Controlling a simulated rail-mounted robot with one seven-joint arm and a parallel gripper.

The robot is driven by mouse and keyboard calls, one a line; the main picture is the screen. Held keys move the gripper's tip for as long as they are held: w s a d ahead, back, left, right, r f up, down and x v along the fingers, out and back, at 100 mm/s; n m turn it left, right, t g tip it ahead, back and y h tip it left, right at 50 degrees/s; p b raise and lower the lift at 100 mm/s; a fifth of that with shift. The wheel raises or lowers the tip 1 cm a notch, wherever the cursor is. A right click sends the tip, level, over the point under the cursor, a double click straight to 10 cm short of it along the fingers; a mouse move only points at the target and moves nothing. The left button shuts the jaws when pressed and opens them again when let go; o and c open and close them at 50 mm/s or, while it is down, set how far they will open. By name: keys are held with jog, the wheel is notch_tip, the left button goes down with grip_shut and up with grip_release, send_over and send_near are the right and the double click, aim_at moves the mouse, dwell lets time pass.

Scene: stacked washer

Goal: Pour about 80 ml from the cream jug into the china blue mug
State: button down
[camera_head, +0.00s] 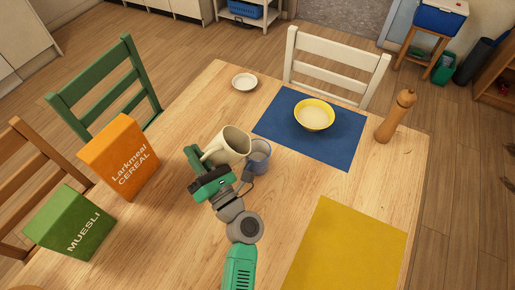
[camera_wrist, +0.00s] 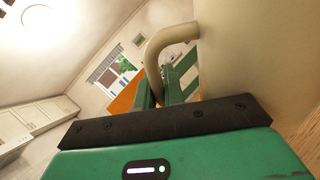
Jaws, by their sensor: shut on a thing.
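The cream jug (camera_head: 228,146) is held above the table and looks tilted, its wide mouth toward the upper right, close to the mug. The china blue mug (camera_head: 259,164) stands upright on the table just right of the jug and is partly hidden by it. I cannot make out a stream between them, nor the level in the mug. My gripper (camera_head: 195,158) is left of the jug and shut on its handle. In the wrist view, my green fingers (camera_wrist: 166,88) close on the curved jug handle (camera_wrist: 168,42), and the jug's wall (camera_wrist: 255,50) fills the right side.
A blue placemat (camera_head: 285,135) with a yellow bowl (camera_head: 314,115) lies behind the mug. A white saucer (camera_head: 244,82) is at the back, a pepper mill (camera_head: 396,115) at right. Cereal (camera_head: 120,157) and muesli (camera_head: 70,223) boxes stand left. A yellow placemat (camera_head: 348,250) lies front right.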

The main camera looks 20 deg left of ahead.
jog(key=a+f+n+g, duration=0.1)
jog(key=f+n, duration=0.1)
jog(key=f, duration=0.1)
jog(key=s+a+f+n+g+h, duration=0.1)
jog(key=a+f+n, duration=0.1)
jog(key=f+n, duration=0.1)
jog(key=s+a+f+n+g+h, duration=0.1)
jog(key=f+n, duration=0.2)
jog(key=shift+s+a, duration=0.15)
jog(key=shift+a, duration=0.15)
jog(key=shift+a+f+n+g+h, duration=0.15)
jog(key=shift+f+n+g+h, duration=0.2)
jog(key=shift+f, duration=0.2)
dwell(0.8)
